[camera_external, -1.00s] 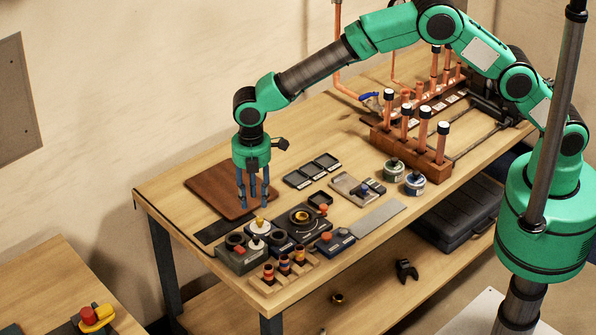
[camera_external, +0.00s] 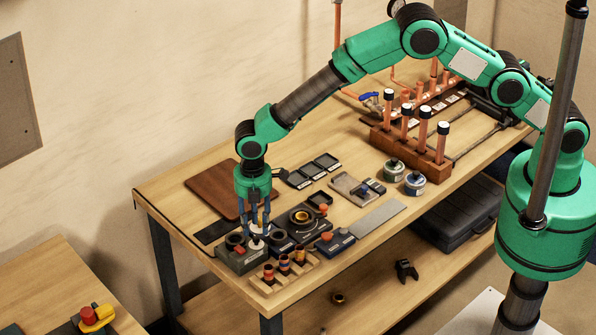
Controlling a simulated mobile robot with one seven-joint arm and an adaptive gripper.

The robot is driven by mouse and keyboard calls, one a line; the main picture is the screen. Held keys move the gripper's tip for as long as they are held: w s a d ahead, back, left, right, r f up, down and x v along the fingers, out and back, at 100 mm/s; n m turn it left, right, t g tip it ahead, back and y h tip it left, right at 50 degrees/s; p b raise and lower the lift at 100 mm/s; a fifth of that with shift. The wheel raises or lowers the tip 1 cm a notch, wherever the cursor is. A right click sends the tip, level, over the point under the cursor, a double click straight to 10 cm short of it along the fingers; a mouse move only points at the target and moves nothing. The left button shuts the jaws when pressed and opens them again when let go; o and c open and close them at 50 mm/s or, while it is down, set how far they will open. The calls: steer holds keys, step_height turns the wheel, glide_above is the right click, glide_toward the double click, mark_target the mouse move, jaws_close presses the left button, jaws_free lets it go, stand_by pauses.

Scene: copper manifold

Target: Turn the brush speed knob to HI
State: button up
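A dark control box (camera_external: 240,262) stands at the front left of the bench, with dark round openings and a red part on top. A pale knob (camera_external: 256,243) shows at its right side, partly hidden by my fingers. I take it for the brush speed knob, but its markings are too small to read. My gripper (camera_external: 256,236) points down over this knob, its blue fingers apart around or just above it. I cannot tell whether they touch it. The fingers look open.
A dark round fixture (camera_external: 302,217) with a brass ring stands close to the right. A wooden rack (camera_external: 284,274) with coloured plugs is in front. A brown board (camera_external: 212,190) lies behind. Upright copper pipes stand in a wooden block (camera_external: 410,150) farther right.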

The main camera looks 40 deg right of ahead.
mark_target(256, 237)
steer(key=shift+f, duration=1.95)
jaws_close()
